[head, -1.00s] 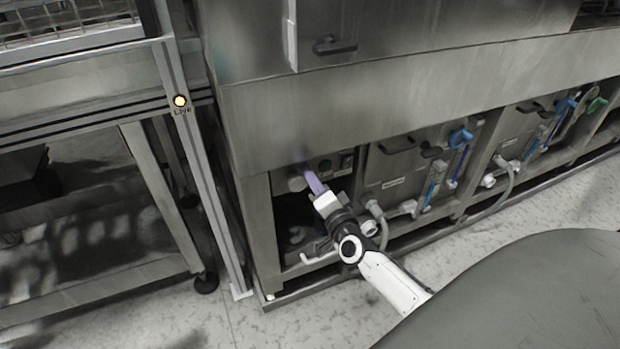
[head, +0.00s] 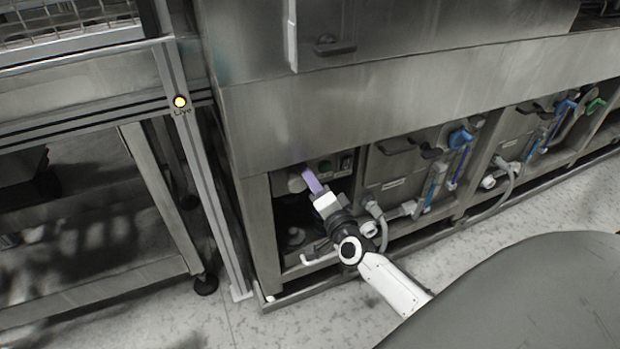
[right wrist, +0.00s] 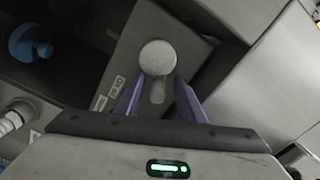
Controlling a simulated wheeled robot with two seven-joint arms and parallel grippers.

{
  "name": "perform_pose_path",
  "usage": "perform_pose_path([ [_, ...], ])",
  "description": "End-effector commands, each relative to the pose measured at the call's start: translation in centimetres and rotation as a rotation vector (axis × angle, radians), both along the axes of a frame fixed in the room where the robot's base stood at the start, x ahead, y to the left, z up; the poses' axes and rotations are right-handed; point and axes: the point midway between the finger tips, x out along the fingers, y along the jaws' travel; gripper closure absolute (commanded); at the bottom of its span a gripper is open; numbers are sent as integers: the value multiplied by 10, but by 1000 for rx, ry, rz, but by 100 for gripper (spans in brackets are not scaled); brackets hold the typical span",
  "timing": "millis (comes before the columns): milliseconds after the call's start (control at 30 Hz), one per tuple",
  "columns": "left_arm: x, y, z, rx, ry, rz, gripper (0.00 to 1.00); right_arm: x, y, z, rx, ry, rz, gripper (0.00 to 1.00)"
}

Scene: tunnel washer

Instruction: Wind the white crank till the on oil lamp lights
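The pale crank (right wrist: 157,58) has a round hub and a short arm pointing down toward my gripper in the right wrist view. In the head view its hub (head: 296,183) shows at the upper left of the low machine bay. My right gripper (head: 312,182) is at the crank, its purple fingers apart. In the right wrist view the fingers (right wrist: 158,100) stand on either side of the crank's arm, with gaps visible. A round yellow lamp (head: 180,101) labelled "Live" glows on the left post. I cannot tell which lamp is the on oil one. My left gripper is not in view.
Small dark-framed controls (head: 346,163) sit right of the crank. Blue valves (head: 460,138), hoses and pipes line the bays to the right. A steel-framed table (head: 150,185) stands at left. A large steel panel (head: 400,90) overhangs the bay. The floor in front is open.

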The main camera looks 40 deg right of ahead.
Motion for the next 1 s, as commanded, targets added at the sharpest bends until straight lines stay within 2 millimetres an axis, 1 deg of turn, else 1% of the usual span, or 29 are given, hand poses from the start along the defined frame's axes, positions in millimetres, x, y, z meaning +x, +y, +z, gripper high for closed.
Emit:
perform_pose_path([
  [67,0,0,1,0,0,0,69,-4,0,0,-1,2,-1,64],
  [167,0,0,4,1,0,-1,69,-16,3,0,0,3,0,64],
  [400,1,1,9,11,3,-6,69,-62,15,0,1,5,1,64],
  [500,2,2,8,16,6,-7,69,-79,19,0,1,3,2,64],
  [600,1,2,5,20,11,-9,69,-91,22,0,0,2,2,64],
  [733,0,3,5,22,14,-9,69,-99,24,0,1,1,2,64],
  [1000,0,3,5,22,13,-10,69,-100,25,0,1,0,2,64],
])
